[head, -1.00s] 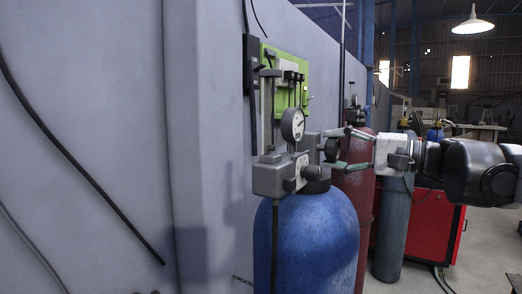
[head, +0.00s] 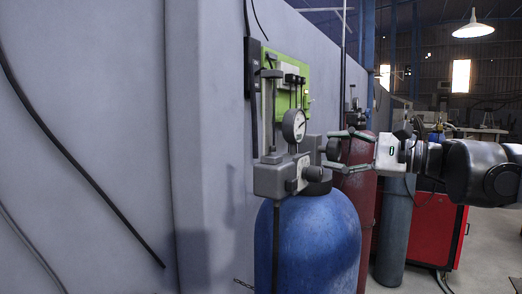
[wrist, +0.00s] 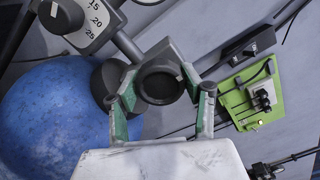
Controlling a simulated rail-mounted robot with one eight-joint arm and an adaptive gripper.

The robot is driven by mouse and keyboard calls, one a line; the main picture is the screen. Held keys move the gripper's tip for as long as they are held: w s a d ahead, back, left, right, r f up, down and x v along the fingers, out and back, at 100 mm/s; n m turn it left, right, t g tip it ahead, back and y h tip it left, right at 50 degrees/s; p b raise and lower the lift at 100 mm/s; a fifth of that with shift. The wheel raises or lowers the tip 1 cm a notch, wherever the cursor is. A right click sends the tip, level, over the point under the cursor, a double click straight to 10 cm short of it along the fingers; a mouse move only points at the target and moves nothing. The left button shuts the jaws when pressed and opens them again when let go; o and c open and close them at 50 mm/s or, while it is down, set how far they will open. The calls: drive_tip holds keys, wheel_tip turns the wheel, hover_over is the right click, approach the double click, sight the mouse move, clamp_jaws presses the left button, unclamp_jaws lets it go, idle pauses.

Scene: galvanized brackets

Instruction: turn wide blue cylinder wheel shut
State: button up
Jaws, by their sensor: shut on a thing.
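The wide blue cylinder (head: 312,240) stands upright by the grey wall, with a grey valve block and regulator on top. Its dark round wheel (head: 333,149) faces right from the valve. In the wrist view the wheel (wrist: 160,83) is a dark ring with a recessed middle. My gripper (head: 335,150) reaches in from the right and is shut on the wheel, one finger above and one below. In the wrist view its green-padded fingers (wrist: 162,95) hold the wheel's rim from both sides. The far side of the wheel is hidden.
A pressure gauge (head: 293,126) rises from the valve block close to the wheel. A green panel (head: 286,83) hangs on the wall behind. A red cylinder (head: 358,190), a grey cylinder (head: 394,230) and a red cabinet (head: 436,228) stand behind my arm.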

idle(0.4)
drive_tip(key=o, duration=1.2)
drive_tip(key=v, duration=1.2)
